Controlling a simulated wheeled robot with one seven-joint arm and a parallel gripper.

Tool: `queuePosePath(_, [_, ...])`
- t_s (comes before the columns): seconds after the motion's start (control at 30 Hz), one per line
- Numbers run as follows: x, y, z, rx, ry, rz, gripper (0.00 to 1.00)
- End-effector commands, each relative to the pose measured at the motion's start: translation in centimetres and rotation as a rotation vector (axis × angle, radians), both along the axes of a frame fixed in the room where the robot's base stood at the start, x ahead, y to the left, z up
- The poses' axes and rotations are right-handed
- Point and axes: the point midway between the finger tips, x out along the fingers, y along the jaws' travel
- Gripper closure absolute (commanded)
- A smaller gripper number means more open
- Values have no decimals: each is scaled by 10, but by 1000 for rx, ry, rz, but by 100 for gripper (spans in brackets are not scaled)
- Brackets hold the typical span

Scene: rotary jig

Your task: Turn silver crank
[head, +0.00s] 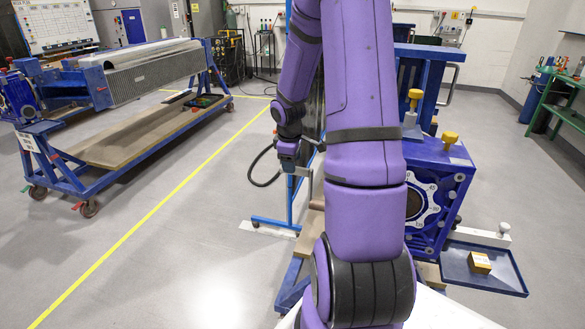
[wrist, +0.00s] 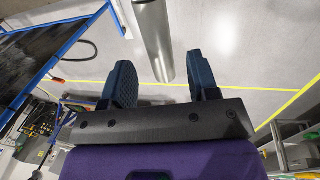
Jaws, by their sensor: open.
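A silver cylinder (wrist: 152,35), which looks like the grip of the silver crank, reaches down from the top of the wrist view to the gap between my fingers. My gripper (wrist: 160,78) is open, with one blue finger on each side of it; I see no clear contact. In the head view my gripper (head: 289,162) points down left of the blue jig, and a thin silver piece (head: 304,171) shows beside it. My arm hides much of that area. The blue jig box (head: 455,185) has a silver round plate (head: 428,200) on its face.
Yellow knobs (head: 449,138) top the jig. A pale bar with a round knob (head: 503,228) is at its right, near a blue tray (head: 490,275) holding a gold block (head: 479,263). A blue trolley (head: 70,180) stands left; the floor between is open.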

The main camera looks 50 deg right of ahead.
Motion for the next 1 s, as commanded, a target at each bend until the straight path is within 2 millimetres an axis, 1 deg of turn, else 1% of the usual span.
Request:
queuePosePath(0.03, [0, -1, -8, 2, 3, -1, 45])
queuePosePath(0.1, [1, -2, -15, 1, 2, 1, 45])
queuePosePath(0.23, [2, -4, -25, 1, 0, -1, 45])
queuePosePath(0.37, [2, -5, -29, 0, 0, -1, 45])
queuePosePath(0.6, [2, -6, -29, 0, 0, -1, 45])
queuePosePath(0.63, [2, -6, -29, 0, 0, -1, 50])
queuePosePath(0.67, [2, -5, -29, 0, 0, -1, 57])
queuePosePath(0.7, [2, -5, -29, 0, 0, -1, 66])
queuePosePath(0.77, [2, -5, -29, 0, 0, -1, 80])
queuePosePath(0.8, [2, -5, -29, 0, 0, -1, 89])
queuePosePath(0.83, [2, -5, -29, 0, 0, -1, 96])
queuePosePath(0.87, [2, -5, -29, 0, 0, -1, 100])
queuePosePath(1.0, [2, -5, -29, 0, 0, -1, 100])
